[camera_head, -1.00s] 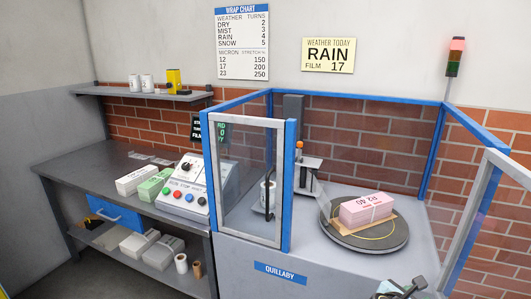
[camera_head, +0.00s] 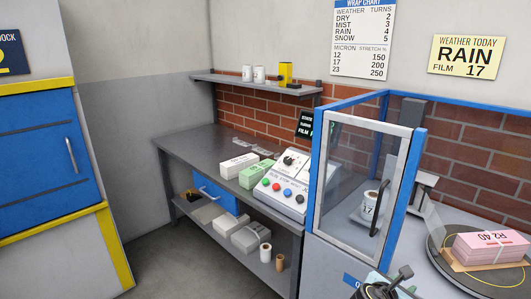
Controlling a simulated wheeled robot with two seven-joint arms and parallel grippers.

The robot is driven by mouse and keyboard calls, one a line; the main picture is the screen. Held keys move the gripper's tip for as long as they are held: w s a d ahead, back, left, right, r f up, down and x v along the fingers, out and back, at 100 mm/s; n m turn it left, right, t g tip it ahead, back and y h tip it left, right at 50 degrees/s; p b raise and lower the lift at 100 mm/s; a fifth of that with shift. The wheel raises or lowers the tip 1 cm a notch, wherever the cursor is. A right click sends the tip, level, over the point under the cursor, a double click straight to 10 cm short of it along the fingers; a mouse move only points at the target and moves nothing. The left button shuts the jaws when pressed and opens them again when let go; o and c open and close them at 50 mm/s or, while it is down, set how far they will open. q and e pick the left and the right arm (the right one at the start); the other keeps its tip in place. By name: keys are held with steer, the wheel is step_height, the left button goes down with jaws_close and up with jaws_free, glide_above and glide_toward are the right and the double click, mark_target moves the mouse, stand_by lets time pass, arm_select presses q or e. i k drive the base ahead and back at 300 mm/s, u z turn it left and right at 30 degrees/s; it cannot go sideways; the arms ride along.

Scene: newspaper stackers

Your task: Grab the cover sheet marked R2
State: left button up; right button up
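Several thin pale sheets (camera_head: 264,152) lie flat at the back of the grey bench; I cannot read any R2 mark on them. A pink bundle (camera_head: 487,247) marked "R2 40" sits on the round turntable (camera_head: 444,249) at the right. My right gripper (camera_head: 388,284) shows partly at the bottom edge, in front of the wrapping machine and well apart from the sheets and the bundle. Its fingers are cut off and too unclear to tell open from shut. My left gripper is out of view.
A white bundle (camera_head: 238,163) and a green bundle (camera_head: 256,172) lie on the bench (camera_head: 190,148) beside a button console (camera_head: 284,194). The blue-framed machine door (camera_head: 362,185) stands between bench and turntable. A blue cabinet (camera_head: 45,150) stands left. The floor between is clear.

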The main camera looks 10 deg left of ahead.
mark_target(235, 139)
steer(key=u, duration=1.2)
steer(key=i, duration=3.55)
steer(key=z, duration=0.9)
steer(key=i, duration=0.65)
steer(key=u, duration=0.05)
